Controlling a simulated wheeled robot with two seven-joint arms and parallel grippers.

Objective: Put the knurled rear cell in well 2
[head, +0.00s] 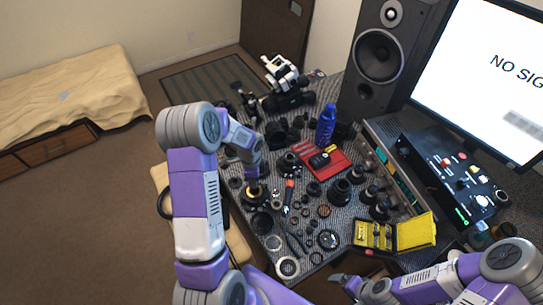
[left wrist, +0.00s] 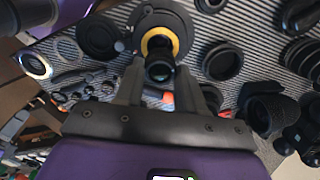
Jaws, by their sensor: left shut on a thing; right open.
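In the left wrist view, my left gripper (left wrist: 160,84) is shut on a small dark round piece with a glass face (left wrist: 160,70), which looks like the knurled rear cell. A yellow ring on a larger black round part (left wrist: 160,20) lies just beyond it; I cannot tell whether they touch. In the head view my left gripper (head: 254,180) is low over the table's left part, and its held piece is hard to make out. My right gripper (head: 340,280) is open and empty at the front edge. A yellow case (head: 374,235) has several compartments; no well number is readable.
The striped table mat (head: 262,222) is crowded with black lens parts and rings. A red tray (head: 322,160) and a blue bottle (head: 326,124) stand further back. A black speaker (head: 385,55), a monitor (head: 480,70) and a control box (head: 455,180) line the right side.

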